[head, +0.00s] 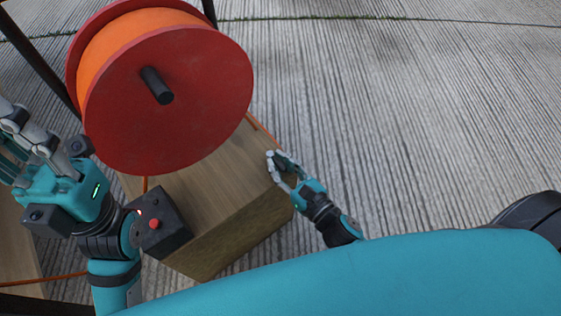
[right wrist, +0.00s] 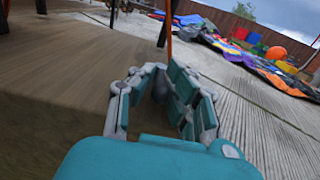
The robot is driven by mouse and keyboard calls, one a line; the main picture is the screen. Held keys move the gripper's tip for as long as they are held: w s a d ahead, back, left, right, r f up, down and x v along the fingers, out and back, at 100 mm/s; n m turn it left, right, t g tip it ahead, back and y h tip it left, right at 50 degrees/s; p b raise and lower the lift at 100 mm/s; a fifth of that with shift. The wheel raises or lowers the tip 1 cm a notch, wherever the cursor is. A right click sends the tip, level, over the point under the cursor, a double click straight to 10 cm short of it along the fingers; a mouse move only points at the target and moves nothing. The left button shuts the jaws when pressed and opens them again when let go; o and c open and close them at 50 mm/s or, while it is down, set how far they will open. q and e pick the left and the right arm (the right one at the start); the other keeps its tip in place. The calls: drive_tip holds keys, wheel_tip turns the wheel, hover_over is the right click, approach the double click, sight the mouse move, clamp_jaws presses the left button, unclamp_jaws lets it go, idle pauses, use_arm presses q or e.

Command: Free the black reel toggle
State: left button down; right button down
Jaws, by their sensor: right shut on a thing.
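The large red reel (head: 185,105) with orange line wound on it stands at the upper left, a black stub (head: 157,85) at its centre. An orange cord (head: 262,128) runs from behind the reel along the wooden block's edge toward my right gripper (head: 279,164). In the right wrist view, that gripper (right wrist: 160,88) is shut on a dark piece (right wrist: 161,84), which looks like the black toggle; its fingers cover much of it. The orange cord (right wrist: 169,20) rises behind it. My left gripper (head: 22,145) is at the left edge, apparently open and empty, its fingertips partly cut off.
The wooden block (head: 222,180) stands under the reel. A black box (head: 165,222) with a red button sits at its left, close to my left wrist. Ridged grey ground (head: 400,120) to the right is clear. Coloured fabric (right wrist: 245,60) lies farther off.

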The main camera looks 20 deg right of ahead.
idle(0.5)
drive_tip(key=c, duration=1.2)
unclamp_jaws()
drive_tip(key=shift+c, duration=0.2)
drive_tip(key=v, duration=1.2)
drive_tip(key=shift+a+r, duration=0.1)
